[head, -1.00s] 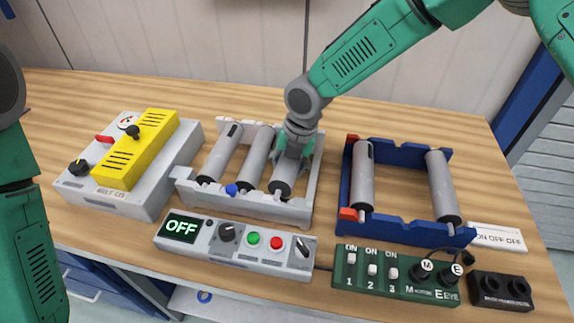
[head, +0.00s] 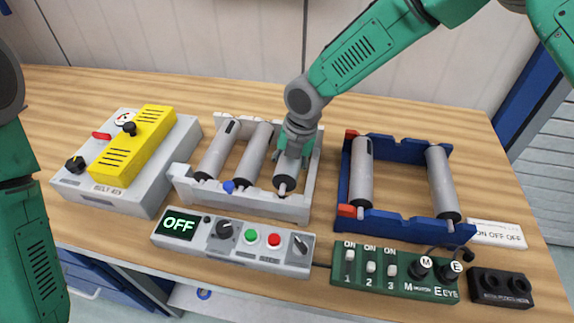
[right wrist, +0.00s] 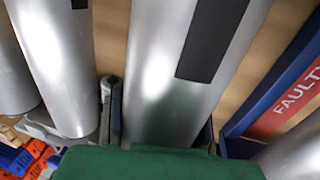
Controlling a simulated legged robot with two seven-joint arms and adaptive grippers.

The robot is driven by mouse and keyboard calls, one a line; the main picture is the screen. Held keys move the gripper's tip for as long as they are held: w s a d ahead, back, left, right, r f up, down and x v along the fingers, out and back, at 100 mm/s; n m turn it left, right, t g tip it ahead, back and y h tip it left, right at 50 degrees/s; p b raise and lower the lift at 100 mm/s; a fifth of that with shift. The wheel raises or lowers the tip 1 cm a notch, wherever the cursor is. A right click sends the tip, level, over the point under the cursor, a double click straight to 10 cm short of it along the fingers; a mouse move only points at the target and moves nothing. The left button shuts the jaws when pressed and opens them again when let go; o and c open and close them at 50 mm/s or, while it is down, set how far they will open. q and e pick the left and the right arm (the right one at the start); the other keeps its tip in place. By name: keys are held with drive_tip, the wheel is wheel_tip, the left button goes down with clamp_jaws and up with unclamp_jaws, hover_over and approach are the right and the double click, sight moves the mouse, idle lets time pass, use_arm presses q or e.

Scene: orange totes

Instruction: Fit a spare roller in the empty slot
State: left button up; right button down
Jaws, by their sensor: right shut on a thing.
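My right gripper (head: 295,156) is shut around the rightmost roller (head: 287,173) of the pale grey rack (head: 299,206). This silver roller with a dark strip also fills the middle of the right wrist view (right wrist: 165,65), with a finger on each side. It looks slightly raised, but its clearance is unclear. Two more rollers, one left (head: 217,152) and one middle (head: 254,152), lie in the same rack. The blue rack (head: 403,222) holds a left roller (head: 362,172) and a right roller (head: 442,182), with an open gap between. My left gripper is out of view.
A grey box with a yellow cover (head: 133,147) stands at left. In front are a control box reading OFF (head: 236,244), a green switch box (head: 385,273) and a black box (head: 502,287). The right wrist view shows a red FAULTY label (right wrist: 298,95).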

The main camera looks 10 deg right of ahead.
drive_tip(key=shift+a+f, duration=0.1)
drive_tip(key=shift+f, duration=0.15)
idle(0.3)
drive_tip(key=c, duration=1.2)
unclamp_jaws()
drive_tip(key=shift+o, duration=0.2)
drive_tip(key=shift+r, duration=0.1)
drive_tip(key=r, duration=0.3)
drive_tip(key=d+r, duration=0.1)
drive_tip(key=r, duration=0.2)
drive_tip(key=d+r, duration=0.1)
drive_tip(key=r, duration=0.3)
drive_tip(key=shift+s, duration=0.35)
drive_tip(key=shift+r, duration=0.75)
